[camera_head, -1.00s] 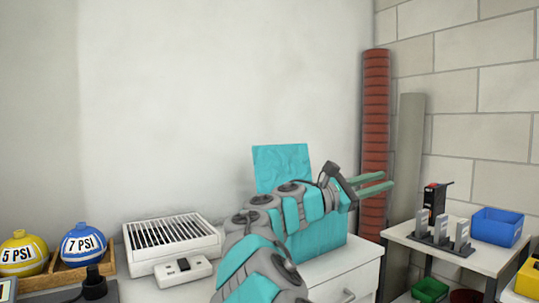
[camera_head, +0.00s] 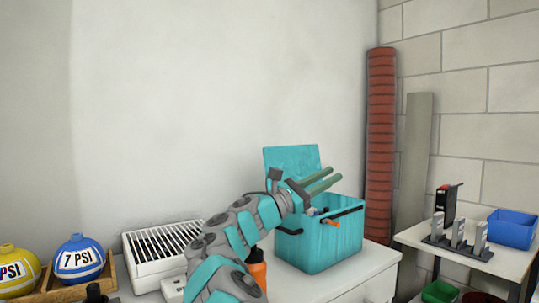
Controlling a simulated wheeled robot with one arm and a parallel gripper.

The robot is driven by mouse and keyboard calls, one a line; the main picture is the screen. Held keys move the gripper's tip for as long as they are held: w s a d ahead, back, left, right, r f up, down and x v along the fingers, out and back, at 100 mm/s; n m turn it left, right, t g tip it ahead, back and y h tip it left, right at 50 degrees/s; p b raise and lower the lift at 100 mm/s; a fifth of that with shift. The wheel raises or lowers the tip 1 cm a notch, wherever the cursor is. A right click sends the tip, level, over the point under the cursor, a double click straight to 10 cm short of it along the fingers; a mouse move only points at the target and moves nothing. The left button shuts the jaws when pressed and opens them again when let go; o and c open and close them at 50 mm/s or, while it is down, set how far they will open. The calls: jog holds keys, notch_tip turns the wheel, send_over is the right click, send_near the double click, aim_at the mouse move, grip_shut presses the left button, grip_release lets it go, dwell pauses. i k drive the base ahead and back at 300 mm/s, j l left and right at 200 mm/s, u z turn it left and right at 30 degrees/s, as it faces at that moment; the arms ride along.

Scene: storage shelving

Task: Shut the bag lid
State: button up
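The teal bag (camera_head: 318,245) stands on the white cabinet top and looks like a box. Its lid (camera_head: 291,158) is raised upright at the back, so the bag is open at the top. A dark bar and an orange-ended item (camera_head: 331,222) show at its rim. My gripper (camera_head: 335,174) is in front of the lid and over the bag opening in the picture, with its two green fingers pointing right and slightly up. A gap shows between the fingers and nothing is held. My arm hides the bag's upper left corner and part of the lid's lower edge.
An orange bottle (camera_head: 257,270) stands left of the bag, close to my arm. A white vented box (camera_head: 163,252) and blue and yellow balls in a wooden tray are further left. A red ribbed column (camera_head: 380,140) and a side table with a blue bin (camera_head: 512,230) are right.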

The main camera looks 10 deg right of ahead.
aim_at(298, 163)
jog(key=i+j+u, duration=0.15)
jog(key=i+j, duration=0.45)
jog(key=j, duration=0.15)
jog(key=i+l, duration=0.25)
jog(key=l, duration=0.3)
